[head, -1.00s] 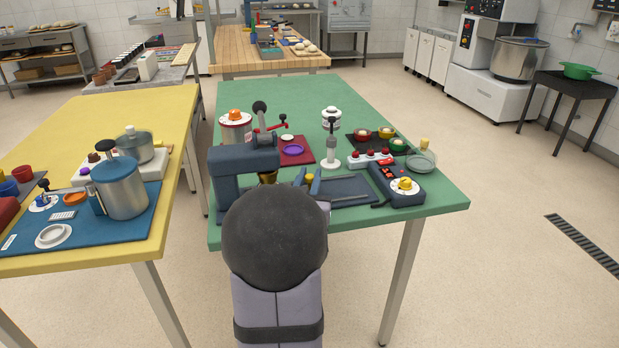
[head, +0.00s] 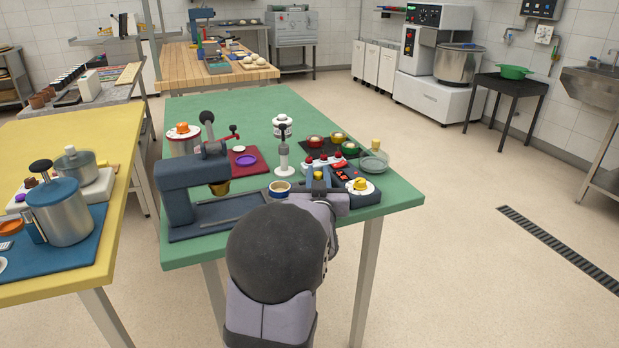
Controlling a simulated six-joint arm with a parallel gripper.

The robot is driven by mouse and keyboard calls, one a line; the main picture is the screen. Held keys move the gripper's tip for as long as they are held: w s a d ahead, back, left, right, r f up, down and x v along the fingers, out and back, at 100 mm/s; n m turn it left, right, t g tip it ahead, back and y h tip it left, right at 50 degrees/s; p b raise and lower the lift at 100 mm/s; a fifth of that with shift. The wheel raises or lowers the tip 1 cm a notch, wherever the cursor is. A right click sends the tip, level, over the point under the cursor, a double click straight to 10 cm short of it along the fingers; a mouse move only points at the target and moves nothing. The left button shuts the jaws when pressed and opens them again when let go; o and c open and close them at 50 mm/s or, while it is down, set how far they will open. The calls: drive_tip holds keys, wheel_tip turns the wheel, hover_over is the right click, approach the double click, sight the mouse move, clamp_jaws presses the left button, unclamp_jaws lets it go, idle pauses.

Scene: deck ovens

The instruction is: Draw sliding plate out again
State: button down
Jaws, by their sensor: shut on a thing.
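The dark blue press (head: 174,188) stands at the front left of the green table, with a brass-coloured head (head: 219,188) over its base. Its rails (head: 232,208) run right from under the head and look empty there. A round pale cup with a blue rim (head: 280,189) is right of the press, at the rails' right end. My gripper (head: 318,178) is just right of this cup, shut on a small yellow part, which looks like the sliding plate's handle. The plate itself is mostly hidden by my arm and the cup.
A control box with a yellow knob (head: 360,184) is close right of my gripper. A red mat (head: 246,167) lies behind the press.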

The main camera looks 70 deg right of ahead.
drive_tip(key=shift+s+d+r, duration=0.1)
drive_tip(key=shift+s+r, duration=0.05)
drive_tip(key=shift+s, duration=0.05)
drive_tip(key=c, duration=1.6)
unclamp_jaws()
drive_tip(key=shift+d, duration=0.1)
drive_tip(key=shift+v, duration=3.7)
